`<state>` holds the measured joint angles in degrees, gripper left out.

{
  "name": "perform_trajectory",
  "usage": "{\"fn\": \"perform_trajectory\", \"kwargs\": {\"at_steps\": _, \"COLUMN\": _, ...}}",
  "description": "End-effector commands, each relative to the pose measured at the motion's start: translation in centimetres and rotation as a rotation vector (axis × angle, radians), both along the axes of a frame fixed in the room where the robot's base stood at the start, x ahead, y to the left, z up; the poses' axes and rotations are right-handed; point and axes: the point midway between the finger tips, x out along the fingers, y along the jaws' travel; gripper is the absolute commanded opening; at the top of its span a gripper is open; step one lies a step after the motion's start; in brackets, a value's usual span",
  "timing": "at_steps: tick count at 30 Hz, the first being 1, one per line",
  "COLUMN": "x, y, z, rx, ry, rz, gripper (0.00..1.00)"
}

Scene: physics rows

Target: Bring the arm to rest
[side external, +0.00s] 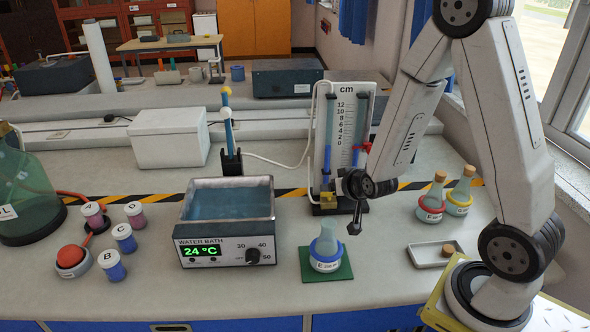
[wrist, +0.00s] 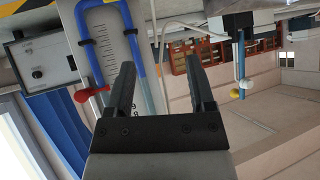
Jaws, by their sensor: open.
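My gripper (side external: 356,218) hangs to the right of and above a conical flask (side external: 326,246), in front of the manometer board. In the wrist view its two dark fingers (wrist: 156,74) are apart, with nothing held between them. The flask has a blue collar and a label, has no stopper, and stands upright on a green mat (side external: 343,271). The gripper appears clear of the flask. The wrist view is tilted and shows the manometer (wrist: 108,35) beyond the fingers; the flask is not in it.
The water bath (side external: 226,228) reads 24 °C, left of the mat. The manometer board (side external: 346,112) stands behind my gripper. Two corked flasks, one red-collared (side external: 431,203) and one yellow-collared (side external: 460,192), stand right. A shallow tray (side external: 424,262) holds a cork. Several lettered jars stand left.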

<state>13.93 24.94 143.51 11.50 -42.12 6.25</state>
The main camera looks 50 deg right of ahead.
Motion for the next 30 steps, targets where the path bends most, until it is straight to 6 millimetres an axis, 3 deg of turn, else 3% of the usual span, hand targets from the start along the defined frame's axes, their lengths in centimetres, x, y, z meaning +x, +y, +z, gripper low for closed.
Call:
{"fn": "perform_trajectory", "kwargs": {"at_steps": 8, "x": -1.4, "y": 4.9, "z": 0.7, "rx": 0.057, "ry": 0.210, "rz": 0.181, "gripper": 0.70}}
{"fn": "perform_trajectory", "kwargs": {"at_steps": 18, "x": -5.4, "y": 9.7, "z": 2.0, "rx": 0.074, "ry": 0.488, "rz": 0.390, "gripper": 0.70}}
{"fn": "perform_trajectory", "kwargs": {"at_steps": 24, "x": -8.1, "y": 11.3, "z": 2.9, "rx": 0.064, "ry": 0.630, "rz": 0.484, "gripper": 0.70}}
{"fn": "perform_trajectory", "kwargs": {"at_steps": 30, "x": -9.6, "y": 11.8, "z": 3.4, "rx": 0.056, "ry": 0.704, "rz": 0.525, "gripper": 0.70}}
